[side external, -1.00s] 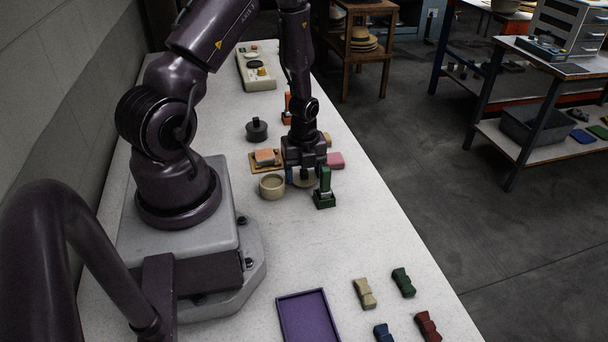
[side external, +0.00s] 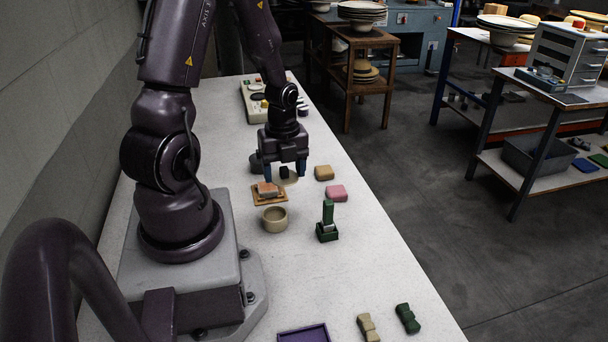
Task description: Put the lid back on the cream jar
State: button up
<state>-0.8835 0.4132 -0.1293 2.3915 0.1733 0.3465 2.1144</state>
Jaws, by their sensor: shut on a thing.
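The cream jar (side external: 275,220) stands upright and open on the white table, its round mouth facing up. My gripper (side external: 284,172) points down, its blue fingertips shut on the dark knob of the cream lid (side external: 288,182). The lid looks about level and shows below the fingers. It appears beyond the jar and apart from it, seemingly above the table; its exact height is hard to tell. The fingers and palm hide part of the knob.
Pink (side external: 336,193) and tan (side external: 324,173) blocks lie near the right edge. A dark grey pot (side external: 256,164) is partly behind my gripper.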

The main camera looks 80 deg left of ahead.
jog(key=shift+m, duration=0.3)
jog(key=shift+s+d+f, duration=0.35)
jog(key=shift+s+f, duration=0.15)
jog(key=shift+f, duration=0.65)
jog(key=shift+s+d+f, duration=0.3)
jog(key=shift+s+f, duration=0.15)
jog(key=shift+f, duration=0.7)
jog(key=shift+s+d+f, duration=0.35)
jog(key=shift+s+f, duration=0.15)
jog(key=shift+f, duration=0.65)
jog(key=shift+f, duration=0.15)
jog(key=o, duration=1.1)
notch_tip(320, 180, up, 7)
